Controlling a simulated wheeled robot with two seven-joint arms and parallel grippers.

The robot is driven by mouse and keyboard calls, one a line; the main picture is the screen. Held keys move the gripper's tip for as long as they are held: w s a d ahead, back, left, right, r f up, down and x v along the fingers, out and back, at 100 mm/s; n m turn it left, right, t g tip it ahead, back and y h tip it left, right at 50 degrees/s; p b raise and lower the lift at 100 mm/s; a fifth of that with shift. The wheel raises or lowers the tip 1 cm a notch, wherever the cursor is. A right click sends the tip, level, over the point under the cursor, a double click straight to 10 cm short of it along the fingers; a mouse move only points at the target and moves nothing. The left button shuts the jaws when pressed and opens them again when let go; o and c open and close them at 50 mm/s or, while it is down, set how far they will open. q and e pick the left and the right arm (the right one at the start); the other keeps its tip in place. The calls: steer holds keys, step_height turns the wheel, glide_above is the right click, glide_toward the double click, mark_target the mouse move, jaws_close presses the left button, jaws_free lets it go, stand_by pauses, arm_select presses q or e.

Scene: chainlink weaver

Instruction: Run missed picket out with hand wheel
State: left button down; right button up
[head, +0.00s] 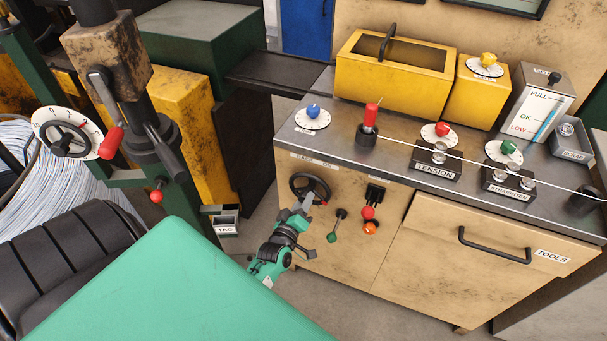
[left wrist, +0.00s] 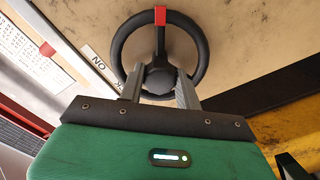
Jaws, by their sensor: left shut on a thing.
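The black hand wheel (head: 310,187) is on the tan cabinet front, under a "BACK / ON" label. My left gripper (head: 304,203) is at the wheel's hub. In the left wrist view the wheel (left wrist: 202,50) has a red mark at the top of its rim. There the two grey fingers of my left gripper (left wrist: 160,90) stand on either side of the hub, shut on it. The fingertips are partly hidden by the wheel. A pale wire (head: 470,160) runs across the cabinet top through the tension and straighten rollers. I cannot make out a missed picket. My right gripper is not in view.
Right of the wheel are a green-knobbed lever (head: 335,228) and a red-and-orange control (head: 371,208). The tools drawer handle (head: 493,250) sticks out further right. Another dial with a crank (head: 70,138) stands at left, near a wire coil (head: 60,185).

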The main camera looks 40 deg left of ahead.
arm_select(q)
steer(key=n+b, duration=0.1)
steer(key=n, duration=0.7)
steer(key=shift+n, duration=0.3)
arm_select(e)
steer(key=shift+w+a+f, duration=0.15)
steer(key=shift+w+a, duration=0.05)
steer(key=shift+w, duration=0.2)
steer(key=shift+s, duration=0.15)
arm_select(q)
steer(key=shift+n, duration=0.3)
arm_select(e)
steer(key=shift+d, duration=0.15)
arm_select(q)
steer(key=c, duration=1.2)
jaws_free()
steer(key=shift+c, duration=0.2)
steer(key=shift+o, duration=1.4)
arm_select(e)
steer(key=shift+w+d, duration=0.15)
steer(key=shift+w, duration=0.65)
